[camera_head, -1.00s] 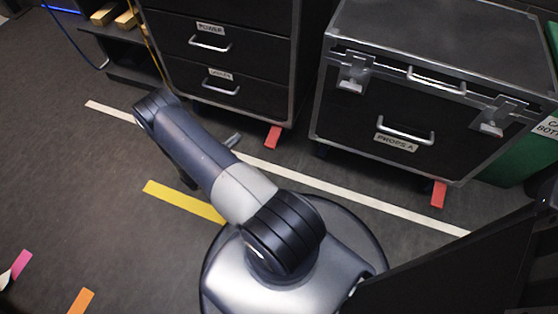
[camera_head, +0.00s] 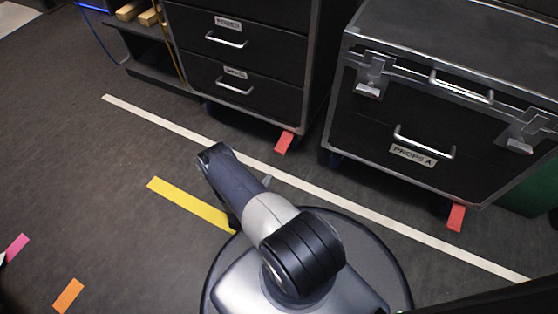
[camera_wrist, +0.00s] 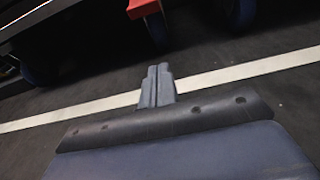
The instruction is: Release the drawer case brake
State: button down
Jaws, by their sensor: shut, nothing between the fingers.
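The drawer case (camera_head: 238,60) is black with metal edges, two labelled drawers in view and silver handles. A red brake pedal (camera_head: 284,142) sticks out under its front right corner. In the wrist view a red pedal (camera_wrist: 143,9) shows at the top edge, partly cut off, with a dark caster (camera_wrist: 156,28) beside it. My gripper (camera_wrist: 158,72) is shut and empty, low over the floor, pointing toward the pedal with a gap between. In the head view only a small grey part of my gripper (camera_head: 267,181) shows past my arm.
A props case (camera_head: 430,110) with latches stands to the right, with its own red pedal (camera_head: 456,217). A white floor line (camera_head: 330,197) runs in front of both cases. A yellow strip (camera_head: 190,204) lies left of my arm. Floor at the left is mostly clear.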

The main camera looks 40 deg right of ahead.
aim_at(285, 142)
jog(key=shift+d, duration=0.1)
jog(key=b+x, duration=0.3)
jog(key=x, duration=0.6)
jog(key=shift+d+f, duration=0.2)
jog(key=shift+d, duration=0.05)
jog(key=shift+a+r, duration=0.15)
jog(key=shift+r, duration=0.9)
jog(key=shift+a+r, duration=0.2)
jog(key=shift+r, duration=0.85)
